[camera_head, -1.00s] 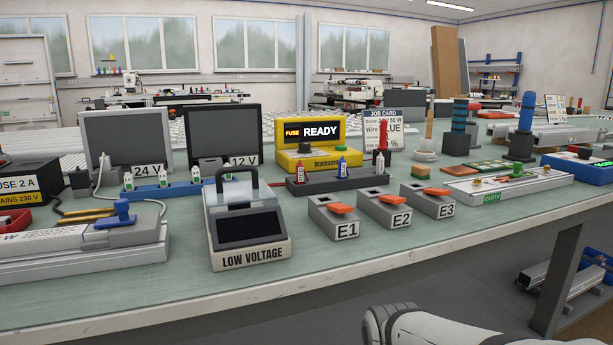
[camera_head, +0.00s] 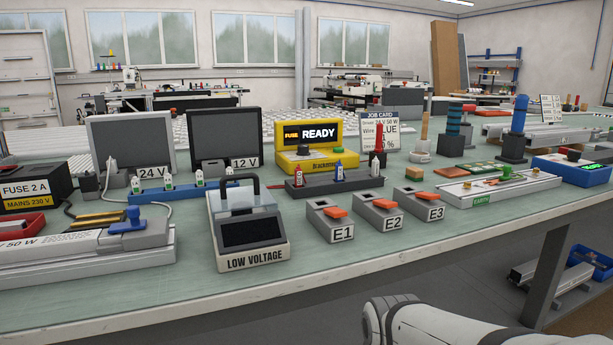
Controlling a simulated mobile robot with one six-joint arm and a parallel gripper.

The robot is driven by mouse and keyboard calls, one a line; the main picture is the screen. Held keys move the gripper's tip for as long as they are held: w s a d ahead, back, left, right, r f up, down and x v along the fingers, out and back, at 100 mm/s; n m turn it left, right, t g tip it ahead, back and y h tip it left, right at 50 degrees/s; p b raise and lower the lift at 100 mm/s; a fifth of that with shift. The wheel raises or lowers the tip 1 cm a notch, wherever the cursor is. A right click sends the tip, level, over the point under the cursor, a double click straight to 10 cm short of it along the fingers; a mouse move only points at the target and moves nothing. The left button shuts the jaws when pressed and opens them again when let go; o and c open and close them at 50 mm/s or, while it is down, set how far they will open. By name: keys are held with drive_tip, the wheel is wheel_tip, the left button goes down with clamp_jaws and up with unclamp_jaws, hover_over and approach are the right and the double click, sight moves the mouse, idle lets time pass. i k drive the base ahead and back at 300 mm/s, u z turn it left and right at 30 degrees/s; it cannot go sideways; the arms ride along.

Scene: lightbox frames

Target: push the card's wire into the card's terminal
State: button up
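The job card (camera_head: 388,129) stands at the back of the bench. It reads "Wire BLUE"; its lower lines are partly covered by a red upright tool. Three grey terminals with orange levers stand in front and to the right: E1 (camera_head: 323,229), E2 (camera_head: 374,219) and E3 (camera_head: 417,208). Nothing visibly sits in their top openings. My gripper is out of view; only a white link of my arm shows at bottom right.
The LOW VOLTAGE box (camera_head: 252,261) with a dark handle stands left of E1. A yellow fuse tester (camera_head: 308,144) shows "READY". The bench front (camera_head: 390,278) before the terminals is clear.

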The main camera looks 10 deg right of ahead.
sight(332, 230)
drive_tip(key=z, duration=0.05)
drive_tip(key=k, duration=0.45)
drive_tip(key=u, duration=1.05)
drive_tip(key=k, duration=1.35)
drive_tip(key=z, duration=0.4)
drive_tip(key=i, duration=1)
drive_tip(key=z, duration=0.1)
